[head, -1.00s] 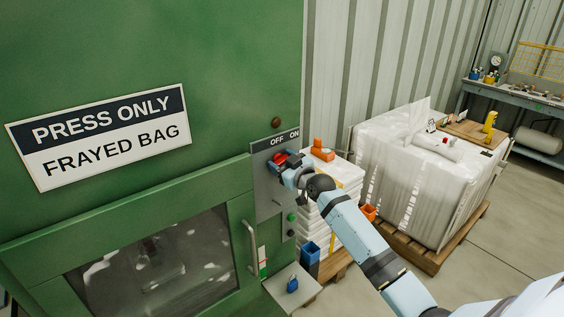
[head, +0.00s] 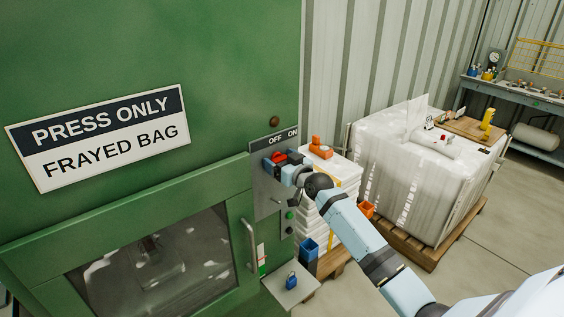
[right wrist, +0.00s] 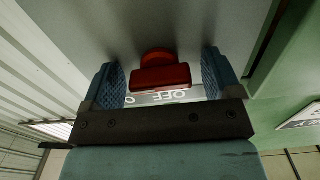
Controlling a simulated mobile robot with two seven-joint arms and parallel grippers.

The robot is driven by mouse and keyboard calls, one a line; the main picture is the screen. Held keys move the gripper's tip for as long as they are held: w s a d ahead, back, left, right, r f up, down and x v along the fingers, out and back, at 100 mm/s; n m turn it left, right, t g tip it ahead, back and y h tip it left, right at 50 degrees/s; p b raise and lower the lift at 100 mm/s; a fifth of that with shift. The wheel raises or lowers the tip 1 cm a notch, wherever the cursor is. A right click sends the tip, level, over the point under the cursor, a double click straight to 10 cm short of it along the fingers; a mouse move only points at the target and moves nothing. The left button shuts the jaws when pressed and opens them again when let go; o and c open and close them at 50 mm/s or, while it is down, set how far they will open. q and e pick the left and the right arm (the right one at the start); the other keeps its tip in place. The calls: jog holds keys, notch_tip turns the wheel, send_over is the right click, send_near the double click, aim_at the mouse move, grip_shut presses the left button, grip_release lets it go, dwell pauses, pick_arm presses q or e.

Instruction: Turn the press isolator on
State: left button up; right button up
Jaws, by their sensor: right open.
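The press isolator is a red rotary handle (head: 279,156) on a grey panel (head: 268,199) of the green press, under the words OFF and ON. My right gripper (head: 277,162) is at the handle and partly covers it. In the right wrist view the red handle (right wrist: 162,76) lies between the two blue finger pads, with a visible gap on each side. The gripper is open around it. An OFF label (right wrist: 175,96) shows upside down close to the handle. My left gripper is out of view.
Green and dark buttons (head: 290,216) sit below the isolator. A door handle (head: 250,245) stands out left of them. A small shelf with a blue padlock (head: 292,280) juts out below. A stack of white bags (head: 345,178) and a wrapped bulk bag (head: 400,190) stand to the right.

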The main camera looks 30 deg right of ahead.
jog(key=s+d+b, duration=0.1)
jog(key=s+b, duration=0.1)
jog(key=s, duration=1.1)
jog(key=shift+s+b, duration=0.35)
jog(key=shift+s, duration=0.05)
jog(key=shift+f, duration=0.1)
jog(key=s+a+f+g, duration=0.1)
jog(key=s+a+f, duration=0.25)
jog(key=f, duration=0.25)
jog(key=s+a+f+n+g+y, duration=0.1)
jog(key=s+a+f+g, duration=0.1)
jog(key=s+a+f, duration=0.3)
jog(key=s+a+f+g, duration=0.1)
jog(key=a+f, duration=0.1)
jog(key=f, duration=0.4)
jog(key=s+a+f+n+g+y, duration=0.1)
jog(key=s+a+f+g, duration=0.2)
jog(key=s+a+f, duration=0.9)
jog(key=s+a, duration=0.2)
jog(key=s, duration=0.1)
jog(key=shift+s+p, duration=0.3)
jog(key=shift+s, duration=0.05)
